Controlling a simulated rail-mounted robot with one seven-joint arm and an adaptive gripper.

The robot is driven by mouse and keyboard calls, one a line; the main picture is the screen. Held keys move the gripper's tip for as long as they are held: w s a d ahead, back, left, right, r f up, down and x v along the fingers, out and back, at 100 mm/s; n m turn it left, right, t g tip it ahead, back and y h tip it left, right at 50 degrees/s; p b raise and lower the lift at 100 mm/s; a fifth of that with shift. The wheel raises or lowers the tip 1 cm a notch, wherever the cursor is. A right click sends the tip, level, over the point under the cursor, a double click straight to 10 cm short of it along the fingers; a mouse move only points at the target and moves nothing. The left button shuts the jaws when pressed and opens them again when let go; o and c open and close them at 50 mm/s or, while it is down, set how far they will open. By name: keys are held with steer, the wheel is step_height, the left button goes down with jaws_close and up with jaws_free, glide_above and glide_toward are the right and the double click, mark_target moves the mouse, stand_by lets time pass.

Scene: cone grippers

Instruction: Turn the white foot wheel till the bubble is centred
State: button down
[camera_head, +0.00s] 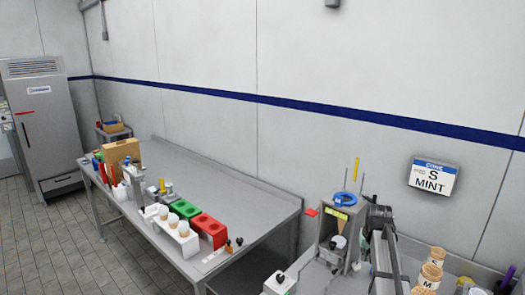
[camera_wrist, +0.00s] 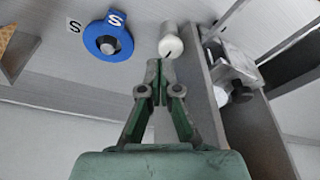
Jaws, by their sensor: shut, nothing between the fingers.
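My gripper (camera_wrist: 160,68) is shut and empty in the wrist view, its green fingers together. Just beyond the fingertips is a white cylinder with a dark mark (camera_wrist: 168,43), which looks like the white foot wheel; I cannot tell whether the tips touch it. In the head view, a grey stand (camera_head: 327,228) on the right-hand table carries a yellow-green strip (camera_head: 335,214). I cannot make out a bubble. My fingertips are not clear in the head view.
A blue disc marked S (camera_wrist: 103,47) lies left of the fingers. A blue ring marked M (camera_head: 343,199) tops the stand. Cones (camera_head: 431,273) stand at the lower right. The left table (camera_head: 215,180) holds red and green blocks and a white cone rack; its back is clear.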

mark_target(356, 267)
steer(key=shift+f+b, duration=1.7)
steer(key=shift+f, duration=1.75)
steer(key=shift+w+a+r, duration=0.1)
steer(key=shift+w, duration=0.1)
steer(key=shift+a, duration=0.3)
steer(key=shift+a+p, duration=0.35)
steer(key=shift+a, duration=0.25)
steer(key=shift+w+a, duration=0.3)
steer(key=shift+a, duration=0.1)
steer(key=shift+s, duration=0.1)
